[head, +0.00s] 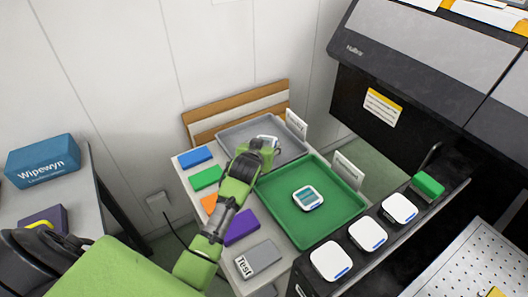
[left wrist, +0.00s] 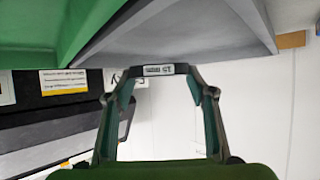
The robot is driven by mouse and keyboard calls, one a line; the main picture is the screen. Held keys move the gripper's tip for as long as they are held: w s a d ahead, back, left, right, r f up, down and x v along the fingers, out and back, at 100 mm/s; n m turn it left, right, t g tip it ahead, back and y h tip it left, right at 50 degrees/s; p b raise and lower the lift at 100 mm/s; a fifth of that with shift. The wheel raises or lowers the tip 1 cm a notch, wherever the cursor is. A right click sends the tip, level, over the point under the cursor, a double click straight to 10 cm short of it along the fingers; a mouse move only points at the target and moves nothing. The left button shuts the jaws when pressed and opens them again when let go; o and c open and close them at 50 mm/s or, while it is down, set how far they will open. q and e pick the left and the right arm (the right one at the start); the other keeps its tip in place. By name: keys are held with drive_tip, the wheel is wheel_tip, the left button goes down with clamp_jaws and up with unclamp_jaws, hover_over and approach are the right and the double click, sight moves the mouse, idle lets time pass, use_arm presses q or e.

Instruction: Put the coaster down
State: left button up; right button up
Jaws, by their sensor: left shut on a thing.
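My left gripper (head: 266,143) reaches from the lower left over the grey tray (head: 290,150). It is shut on the coaster, whose pale top (head: 269,139) shows in part at the fingertips in the head view. The grey tray's surface lies close by in that view (left wrist: 180,35). I cannot tell whether the coaster touches the tray. My right gripper is not in view.
A green tray (head: 336,229) beside the grey one holds a white square item with a teal label (head: 308,197). Coloured blocks, such as the blue one (head: 195,157), line the table's left side. Several white squares (head: 367,233) sit on the dark printer ledge. Upright cards (head: 348,170) stand behind the trays.

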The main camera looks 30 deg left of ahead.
use_arm(q)
drive_tip(key=shift+w+a+f, duration=0.15)
drive_tip(key=shift+w+f, duration=0.05)
wheel_tip(320, 180, down, 3)
drive_tip(key=shift+f+p, duration=0.15)
drive_tip(key=shift+p, duration=0.15)
drive_tip(key=o, duration=1.2)
drive_tip(key=shift+f, duration=0.2)
drive_tip(key=shift+r, duration=0.1)
drive_tip(key=shift+s+r, duration=0.1)
drive_tip(key=shift+r, duration=0.05)
drive_tip(key=v, duration=1.1)
drive_tip(key=shift+s+r, duration=0.2)
drive_tip(key=shift+s, duration=0.15)
